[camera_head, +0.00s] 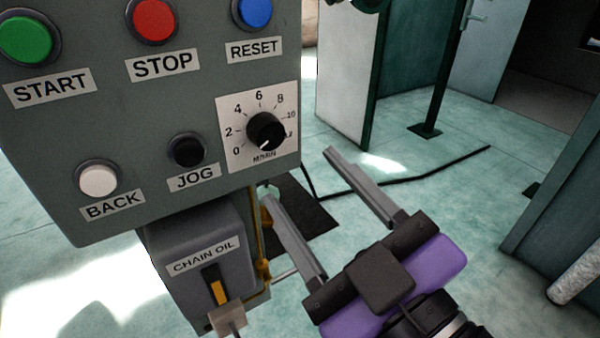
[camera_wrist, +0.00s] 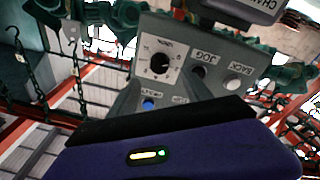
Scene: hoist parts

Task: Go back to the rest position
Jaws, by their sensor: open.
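My gripper (camera_head: 308,222) is open and empty in the head view. Its two long grey fingers point up and to the left, in front of the floor and just right of the chain oil box. It appears apart from the control panel (camera_head: 200,95).
The panel has several buttons and a speed dial (camera_head: 266,131). A cable (camera_head: 400,181) runs over the floor. A green cabinet edge (camera_head: 555,195) stands at right. An open white door (camera_head: 345,75) stands behind.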

